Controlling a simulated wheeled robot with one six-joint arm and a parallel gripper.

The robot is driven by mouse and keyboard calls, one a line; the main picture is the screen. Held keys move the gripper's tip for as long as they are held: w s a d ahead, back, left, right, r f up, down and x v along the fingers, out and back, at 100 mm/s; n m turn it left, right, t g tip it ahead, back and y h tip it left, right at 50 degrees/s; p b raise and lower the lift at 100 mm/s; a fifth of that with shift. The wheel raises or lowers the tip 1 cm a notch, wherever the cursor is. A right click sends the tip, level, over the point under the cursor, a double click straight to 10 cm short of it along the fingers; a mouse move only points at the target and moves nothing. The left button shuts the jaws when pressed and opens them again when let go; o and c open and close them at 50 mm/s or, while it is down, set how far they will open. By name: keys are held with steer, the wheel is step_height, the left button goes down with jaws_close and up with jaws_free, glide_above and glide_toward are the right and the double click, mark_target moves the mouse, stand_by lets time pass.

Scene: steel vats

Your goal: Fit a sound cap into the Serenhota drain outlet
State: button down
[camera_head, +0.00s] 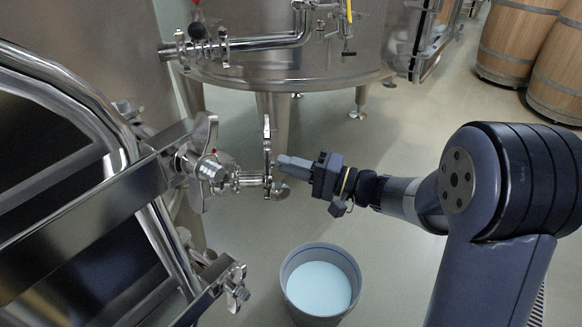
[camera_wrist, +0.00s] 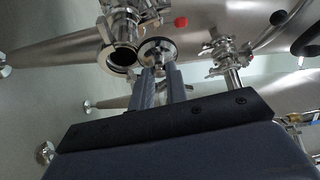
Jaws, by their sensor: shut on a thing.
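The drain outlet (camera_head: 250,180) is a short steel pipe that sticks out to the right from the vat on the left. In the wrist view its round open mouth (camera_wrist: 121,58) faces me, dark inside with a bright rim. My gripper (camera_head: 283,162) is just right of the outlet's end. In the wrist view my gripper (camera_wrist: 160,73) is shut on a small round steel cap (camera_wrist: 157,51). The cap is beside the mouth, to its right, and does not sit in it. I cannot tell the cap's condition, and no name label is readable.
A grey bucket (camera_head: 287,277) with pale liquid stands on the floor below the outlet. A steel door frame and handle (camera_head: 90,90) fill the left side. Another vat (camera_head: 275,60) with pipes stands behind, and wooden barrels (camera_head: 515,42) stand at the upper right. Floor is clear behind my arm.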

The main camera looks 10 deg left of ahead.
steer(key=shift+f+b, duration=2.2)
steer(key=shift+b, duration=0.2)
steer(key=c, duration=1.3)
jaws_free()
steer(key=d, duration=0.3)
steer(key=d+p, duration=0.1)
steer(key=d, duration=0.3)
steer(key=s+d+p, duration=0.1)
steer(key=d, duration=0.2)
steer(key=shift+s+d+f, duration=0.1)
steer(key=shift+d+f, duration=0.3)
steer(key=shift+a, duration=0.1)
steer(key=a, duration=0.3)
steer(key=a+r, duration=0.1)
steer(key=a, duration=0.3)
steer(key=w+a+b, duration=0.1)
steer(key=a, duration=0.2)
steer(key=shift+w+a+r, duration=0.1)
steer(key=shift+a+r, duration=0.2)
steer(key=shift+r, duration=0.1)
steer(key=shift+f, duration=0.1)
